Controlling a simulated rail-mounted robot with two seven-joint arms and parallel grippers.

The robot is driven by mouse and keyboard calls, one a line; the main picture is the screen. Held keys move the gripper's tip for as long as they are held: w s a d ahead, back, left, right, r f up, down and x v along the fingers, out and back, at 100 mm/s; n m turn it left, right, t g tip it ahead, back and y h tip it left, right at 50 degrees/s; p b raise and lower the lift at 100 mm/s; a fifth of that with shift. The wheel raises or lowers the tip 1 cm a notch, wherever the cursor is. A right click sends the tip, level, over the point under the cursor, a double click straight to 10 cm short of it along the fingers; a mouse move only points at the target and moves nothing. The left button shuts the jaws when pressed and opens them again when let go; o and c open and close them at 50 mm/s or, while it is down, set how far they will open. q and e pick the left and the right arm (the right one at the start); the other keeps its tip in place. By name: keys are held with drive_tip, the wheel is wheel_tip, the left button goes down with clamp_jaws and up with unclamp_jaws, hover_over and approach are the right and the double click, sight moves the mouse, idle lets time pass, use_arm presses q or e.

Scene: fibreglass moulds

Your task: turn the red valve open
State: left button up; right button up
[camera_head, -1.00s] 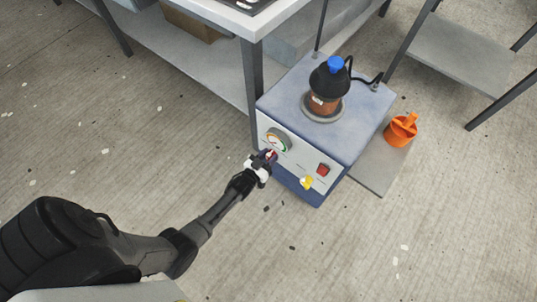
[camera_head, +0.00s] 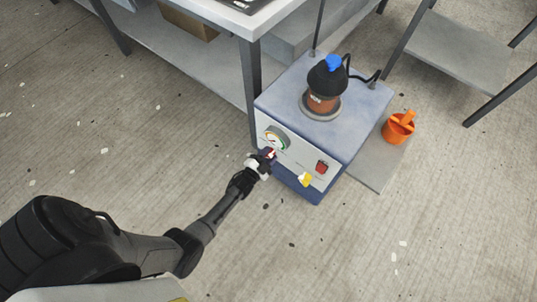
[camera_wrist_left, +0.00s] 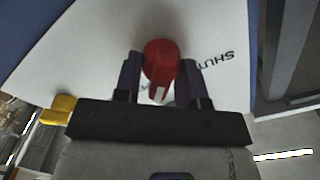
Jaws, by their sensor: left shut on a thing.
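The red valve (camera_wrist_left: 160,62) is a round knob with a pointed handle on the white front panel (camera_wrist_left: 95,40) of a blue machine (camera_head: 345,125). In the left wrist view the word "SHUT" is printed on the panel beside it. My left gripper (camera_wrist_left: 160,88) is shut on the red valve, a finger on each side of its handle. In the head view the left gripper (camera_head: 267,157) is at the panel below the dial gauge and mostly hides the valve. My right gripper is not in view.
A round gauge (camera_head: 277,138), a red switch (camera_head: 321,167) and a yellow part (camera_head: 305,180) are on the same panel. A dark pot with a blue cap (camera_head: 327,80) stands on top. A workbench (camera_head: 235,15) is close behind; an orange bucket (camera_head: 398,128) is at right.

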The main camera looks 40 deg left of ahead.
use_arm(q)
drive_tip(key=shift+f+m, duration=0.1)
drive_tip(key=shift+m, duration=0.4)
drive_tip(key=o, duration=0.9)
drive_tip(key=shift+c, duration=0.2)
drive_tip(key=shift+s+p, duration=0.35)
drive_tip(key=shift+s, duration=0.2)
drive_tip(key=s+p, duration=0.4)
drive_tip(key=s, duration=0.9)
drive_tip(key=shift+d, duration=0.45)
drive_tip(key=shift+w, duration=0.15)
